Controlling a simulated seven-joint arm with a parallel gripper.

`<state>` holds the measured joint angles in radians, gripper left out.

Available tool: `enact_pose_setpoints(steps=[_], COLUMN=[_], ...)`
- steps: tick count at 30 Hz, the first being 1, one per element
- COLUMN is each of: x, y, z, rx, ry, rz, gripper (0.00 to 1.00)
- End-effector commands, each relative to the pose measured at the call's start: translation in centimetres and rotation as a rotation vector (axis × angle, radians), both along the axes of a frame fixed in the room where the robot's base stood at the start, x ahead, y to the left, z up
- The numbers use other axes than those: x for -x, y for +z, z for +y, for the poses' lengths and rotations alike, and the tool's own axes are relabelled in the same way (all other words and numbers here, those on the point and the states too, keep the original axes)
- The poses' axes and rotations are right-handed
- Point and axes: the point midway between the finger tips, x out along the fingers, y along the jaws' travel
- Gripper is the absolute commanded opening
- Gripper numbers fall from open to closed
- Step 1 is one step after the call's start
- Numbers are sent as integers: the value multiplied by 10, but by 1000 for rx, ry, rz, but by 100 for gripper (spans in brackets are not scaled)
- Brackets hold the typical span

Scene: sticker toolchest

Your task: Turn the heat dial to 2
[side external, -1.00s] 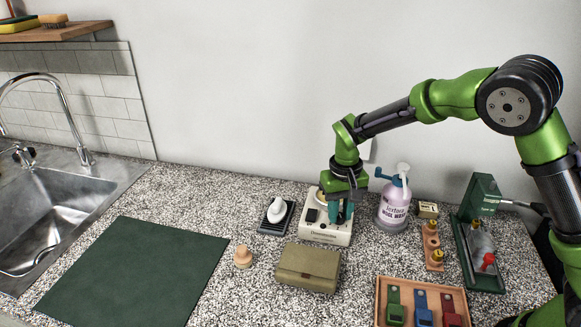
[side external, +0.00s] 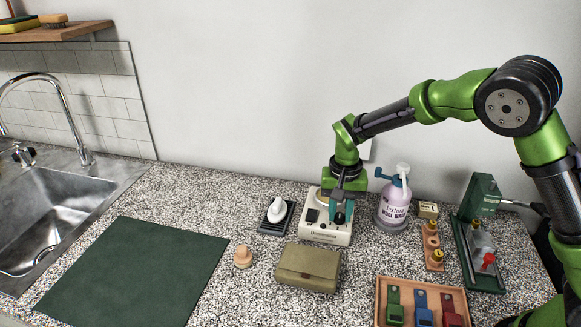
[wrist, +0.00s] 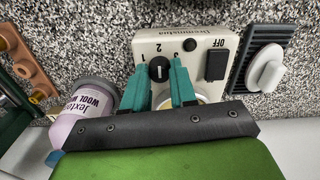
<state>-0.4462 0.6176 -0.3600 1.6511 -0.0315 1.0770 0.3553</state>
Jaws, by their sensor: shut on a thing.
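The heat dial (wrist: 158,67) is a small black knob with a pale mark on the cream appliance (wrist: 147,45). Printed numbers sit around the dial, with the 2 beside it on the side away from my palm in the wrist view. The exact number its mark points at is too small to tell. My gripper (wrist: 161,74) has its teal fingers on either side of the dial, shut on it. In the side external view my gripper (side external: 341,214) points down at the appliance (side external: 318,235), and hides the dial.
A black switch (wrist: 215,66) marked OFF is on the appliance. A wool wash bottle (side external: 392,208) stands close to its right. A white soap on a dark ridged dish (side external: 272,230) lies left. An olive case (side external: 308,268) lies in front, and a green mat (side external: 135,270) farther left.

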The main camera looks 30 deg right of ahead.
Motion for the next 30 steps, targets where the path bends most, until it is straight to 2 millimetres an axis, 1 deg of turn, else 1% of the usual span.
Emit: enact_pose_setpoints(steps=[5,6,8,9,10,18,22,26,30], x=[0,0,0,0,0,0,-1,-1,-1], y=[1,1,0,0,0,1,9,31,65], z=[0,0,0,0,0,0,0,0,0], rx=[-1,-1,-1,-1,-1,-1,-1,-3,-3], ry=[1,1,1,1,1,2,2,2,2], rz=[-1,-1,-1,-1,-1,-1,-3,-6,-7], gripper=[0,32,42,48,52,52,52,52,52])
